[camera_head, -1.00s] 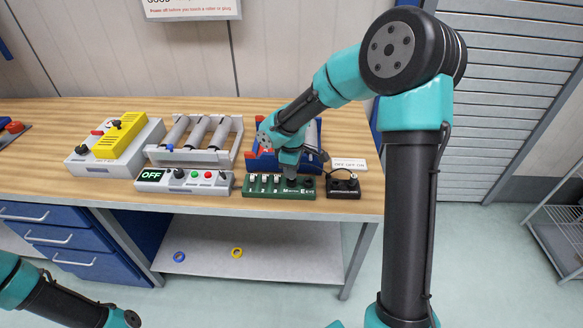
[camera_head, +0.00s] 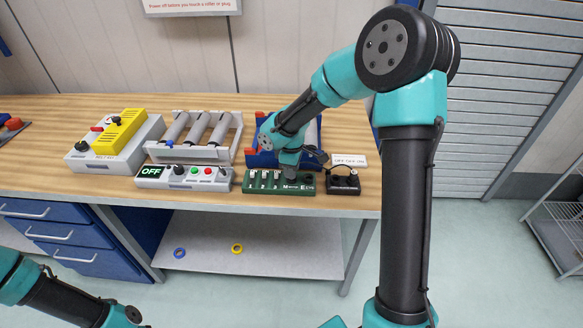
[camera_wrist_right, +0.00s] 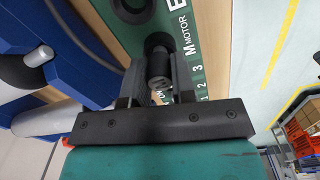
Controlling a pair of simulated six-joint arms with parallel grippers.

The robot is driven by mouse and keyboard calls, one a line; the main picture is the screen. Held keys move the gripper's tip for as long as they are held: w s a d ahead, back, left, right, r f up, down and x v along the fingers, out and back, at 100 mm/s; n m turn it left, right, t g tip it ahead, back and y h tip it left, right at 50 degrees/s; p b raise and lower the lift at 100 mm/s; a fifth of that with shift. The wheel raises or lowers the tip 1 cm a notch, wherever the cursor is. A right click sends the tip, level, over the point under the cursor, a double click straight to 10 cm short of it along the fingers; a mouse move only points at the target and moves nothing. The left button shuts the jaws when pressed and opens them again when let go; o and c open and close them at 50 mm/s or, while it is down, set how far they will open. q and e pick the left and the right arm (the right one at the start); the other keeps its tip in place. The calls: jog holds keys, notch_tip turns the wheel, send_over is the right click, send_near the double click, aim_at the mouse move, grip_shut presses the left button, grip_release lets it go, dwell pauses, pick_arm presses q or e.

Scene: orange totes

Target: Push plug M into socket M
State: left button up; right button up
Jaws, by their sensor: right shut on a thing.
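The green panel (camera_head: 255,189) lies near the front edge of the bench and carries the letters M and E. Socket M is a dark round ring (camera_wrist_right: 158,40) next to the MOTOR label in the right wrist view. My right gripper (camera_wrist_right: 158,78) is shut on plug M (camera_wrist_right: 158,66), a dark grey cylinder between its fingers. The plug's far end is at the ring; I cannot tell how deep it sits. In the head view my right gripper (camera_head: 290,170) is over the panel and hides socket M. Of my left arm only links show, at the lower left.
A black box (camera_head: 343,185) with a cable stands right of the panel. A grey control box (camera_head: 180,184) reading OFF stands left. A blue stand (camera_head: 257,158) is behind my gripper. A roller frame (camera_head: 236,140) and a yellow-topped box (camera_head: 125,128) stand farther left.

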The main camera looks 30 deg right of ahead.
jog(key=shift+f, duration=0.25)
dwell(0.7)
jog(key=o, duration=1)
jog(key=shift+r, duration=0.1)
notch_tip(320, 180, up, 17)
jog(key=shift+r, duration=0.1)
dwell(0.8)
